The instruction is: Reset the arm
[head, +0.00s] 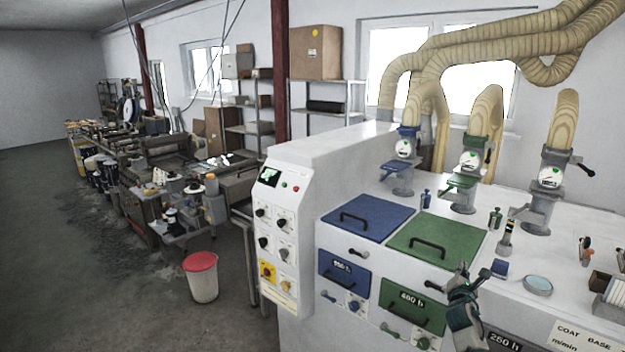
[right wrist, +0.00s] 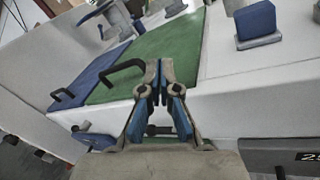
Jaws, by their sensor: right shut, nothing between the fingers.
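My right gripper (head: 459,280) is in front of the white machine (head: 350,150), near the front edge of its top and close to the green lid (head: 435,240). In the right wrist view my right gripper (right wrist: 158,75) is shut, with its fingertips together and nothing between them. Behind the fingertips lies the green lid (right wrist: 160,60) with its black handle (right wrist: 122,72). The gripper appears apart from the handle, though the gap is hard to judge. My left gripper is not in view.
A blue lid (head: 365,217) lies left of the green one. Below are a blue drawer front (head: 340,268) and a green drawer front (head: 405,300). A magnifier (head: 538,285) lies on the top at right. A white bin with a red lid (head: 201,280) stands on the open floor.

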